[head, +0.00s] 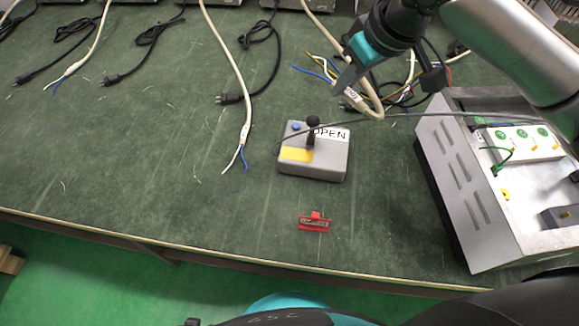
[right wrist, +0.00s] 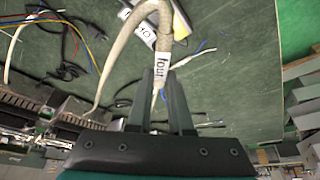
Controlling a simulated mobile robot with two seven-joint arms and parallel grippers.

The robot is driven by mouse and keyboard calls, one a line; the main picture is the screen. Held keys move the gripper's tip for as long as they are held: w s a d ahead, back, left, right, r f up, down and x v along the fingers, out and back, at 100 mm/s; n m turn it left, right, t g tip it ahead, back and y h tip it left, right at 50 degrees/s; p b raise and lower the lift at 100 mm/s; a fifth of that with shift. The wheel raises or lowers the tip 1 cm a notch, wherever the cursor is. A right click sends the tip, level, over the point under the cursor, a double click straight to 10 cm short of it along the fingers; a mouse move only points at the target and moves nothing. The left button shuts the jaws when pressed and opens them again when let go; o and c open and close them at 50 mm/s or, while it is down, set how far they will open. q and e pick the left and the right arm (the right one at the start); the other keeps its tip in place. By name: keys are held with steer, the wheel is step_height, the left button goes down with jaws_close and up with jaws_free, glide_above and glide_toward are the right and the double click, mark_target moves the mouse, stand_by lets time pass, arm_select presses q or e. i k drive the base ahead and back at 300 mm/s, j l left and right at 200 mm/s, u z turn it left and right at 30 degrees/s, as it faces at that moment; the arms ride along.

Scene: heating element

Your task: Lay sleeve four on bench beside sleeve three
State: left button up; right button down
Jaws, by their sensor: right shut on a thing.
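My right gripper (head: 350,82) points down above the bench (head: 130,170), right of centre in the head view. It is shut on sleeve four (head: 377,110), a cream cable sleeve that curves beside the fingers. In the right wrist view the fingers (right wrist: 161,95) close around it just below its white label (right wrist: 162,70) reading "four". Another cream sleeve (head: 238,85) lies on the bench left of the gripper, with bare white and blue wire ends; its label is too small to read, so I cannot tell whether it is sleeve three. My left gripper is not in view.
A grey box (head: 315,160) marked "OPEN" with a black lever stands just below the gripper in the head view. A red clip (head: 314,222) lies near the front edge. A metal enclosure (head: 470,190) stands at right. Black plug cords (head: 145,50) lie at the back. The left front bench is clear.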

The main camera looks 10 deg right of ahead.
mark_target(205, 130)
steer(key=u, duration=0.5)
steer(key=i+j+u, duration=0.2)
steer(key=u, duration=0.15)
steer(key=i+j+u, duration=0.35)
steer(key=j, duration=0.2)
